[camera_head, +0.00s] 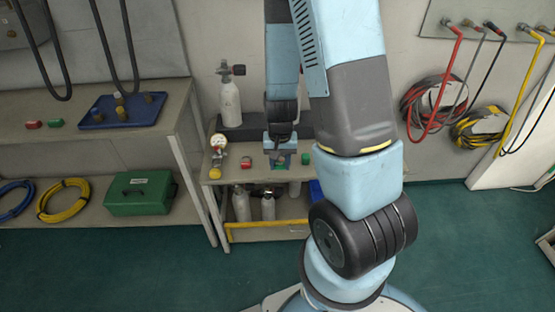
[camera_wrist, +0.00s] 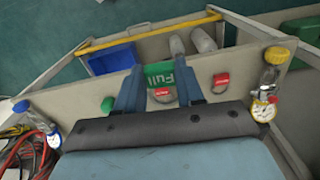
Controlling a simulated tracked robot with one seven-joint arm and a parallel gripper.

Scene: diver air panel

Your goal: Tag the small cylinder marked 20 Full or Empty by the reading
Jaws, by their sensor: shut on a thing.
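My gripper (camera_wrist: 158,68) is shut on a green tag (camera_wrist: 159,74) that reads "Full", and holds it over the small bench. In the head view my gripper (camera_head: 281,160) is over the bench's front part, and the tag is hard to make out. Small pale cylinders (camera_head: 267,205) stand on the lower shelf; the wrist view also shows cylinders (camera_wrist: 203,40) there. A larger white cylinder (camera_head: 230,100) stands at the back. I cannot read the number 20 on any cylinder. A gauge (camera_head: 214,141) with a yellow knob stands at the bench's left; its reading is too small to tell.
Red tags (camera_wrist: 221,82) and another green piece (camera_wrist: 107,103) lie on the small bench. A second gauge (camera_wrist: 53,139) with a blue knob is at the wrist view's left. A blue bin (camera_wrist: 112,60) sits below. The left bench holds a blue tray (camera_head: 122,112).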

